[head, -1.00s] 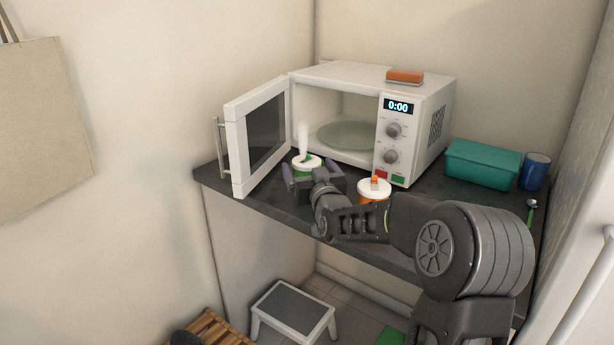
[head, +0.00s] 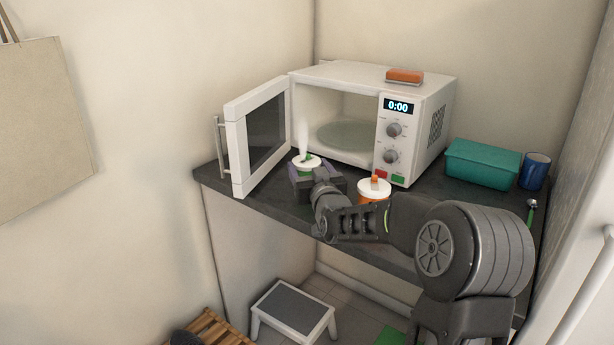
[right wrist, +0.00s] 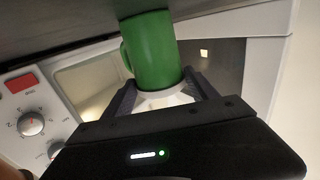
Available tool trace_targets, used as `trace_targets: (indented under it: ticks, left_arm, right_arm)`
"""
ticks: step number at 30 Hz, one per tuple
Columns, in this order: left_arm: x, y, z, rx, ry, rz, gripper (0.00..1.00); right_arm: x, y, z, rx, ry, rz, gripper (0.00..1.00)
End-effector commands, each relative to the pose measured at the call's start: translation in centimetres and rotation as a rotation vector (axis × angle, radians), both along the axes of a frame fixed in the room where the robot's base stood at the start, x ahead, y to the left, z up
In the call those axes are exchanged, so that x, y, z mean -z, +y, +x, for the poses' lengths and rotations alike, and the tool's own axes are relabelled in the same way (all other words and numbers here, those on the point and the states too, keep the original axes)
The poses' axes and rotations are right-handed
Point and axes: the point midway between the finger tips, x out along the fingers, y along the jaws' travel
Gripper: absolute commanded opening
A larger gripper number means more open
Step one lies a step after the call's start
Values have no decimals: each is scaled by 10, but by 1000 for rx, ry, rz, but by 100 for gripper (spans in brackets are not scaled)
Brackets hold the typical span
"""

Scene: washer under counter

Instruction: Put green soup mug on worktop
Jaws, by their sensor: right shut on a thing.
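The green soup mug (head: 305,163) has a white lid with a green knob, and steam rises from it. It stands at the dark worktop (head: 436,189), in front of the open microwave; its base is hidden in the head view. My left gripper is not in view.
The white microwave (head: 336,85) has its door (head: 236,150) swung open at the left and is empty inside. An orange-and-white lidded mug (head: 374,191) stands just right of my gripper. A teal box (head: 483,164) and a blue mug (head: 535,171) are at the right.

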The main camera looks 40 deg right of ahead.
Motion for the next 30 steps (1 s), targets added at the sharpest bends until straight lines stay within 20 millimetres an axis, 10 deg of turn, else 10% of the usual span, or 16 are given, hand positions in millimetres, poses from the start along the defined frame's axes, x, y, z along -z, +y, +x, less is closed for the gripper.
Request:
trace_targets:
  ticks: [14,30]
  left_arm:
    - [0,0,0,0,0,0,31]
    - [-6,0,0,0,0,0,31]
  right_arm:
    - [-7,0,0,0,-6,-2,0]
    - [-94,0,0,1,-6,-2,0]
